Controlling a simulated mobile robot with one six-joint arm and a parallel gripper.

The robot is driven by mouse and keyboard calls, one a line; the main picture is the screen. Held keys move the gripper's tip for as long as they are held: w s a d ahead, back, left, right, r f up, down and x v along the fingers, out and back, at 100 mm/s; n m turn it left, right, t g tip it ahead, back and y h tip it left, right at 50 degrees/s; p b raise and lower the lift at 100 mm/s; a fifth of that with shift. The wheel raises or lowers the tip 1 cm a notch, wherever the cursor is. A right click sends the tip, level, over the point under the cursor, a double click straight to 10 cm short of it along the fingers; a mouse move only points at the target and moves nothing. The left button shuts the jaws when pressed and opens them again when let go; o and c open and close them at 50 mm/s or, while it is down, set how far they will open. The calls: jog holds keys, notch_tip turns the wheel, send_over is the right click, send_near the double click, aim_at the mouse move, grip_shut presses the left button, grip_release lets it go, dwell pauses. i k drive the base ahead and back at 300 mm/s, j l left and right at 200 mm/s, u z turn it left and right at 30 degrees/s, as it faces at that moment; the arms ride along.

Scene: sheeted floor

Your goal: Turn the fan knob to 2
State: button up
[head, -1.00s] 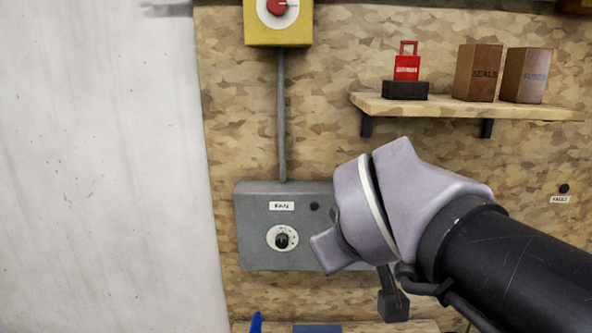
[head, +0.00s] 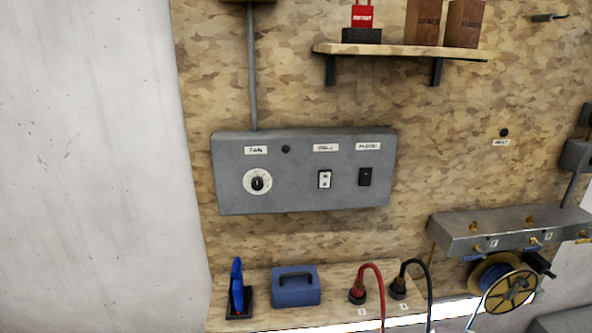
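The fan knob (head: 257,184) is a small black knob on a round white dial at the left of a grey control box (head: 304,196). The box is fixed to a wood-chip board wall. A label reading FAN (head: 256,150) sits above the dial. The knob's pointer looks roughly upright, but the dial marks are too small to read. Nothing covers the knob. My gripper and arm are not in the head view now.
Two switches, a white one (head: 324,179) and a black one (head: 365,176), sit right of the knob. A shelf (head: 400,51) is above. Below, a ledge (head: 262,308) holds a blue case (head: 296,287) and red and black cables. The space before the box is clear.

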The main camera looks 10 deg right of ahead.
aim_at(257, 183)
jog(key=i+j+u, duration=0.1)
jog(key=j, duration=0.3)
jog(key=i+j+u, duration=0.1)
jog(key=i+j, duration=0.2)
jog(key=i+j+u, duration=0.1)
jog(key=j, duration=0.4)
jog(key=i+j+u, duration=0.1)
jog(key=i+j, duration=0.2)
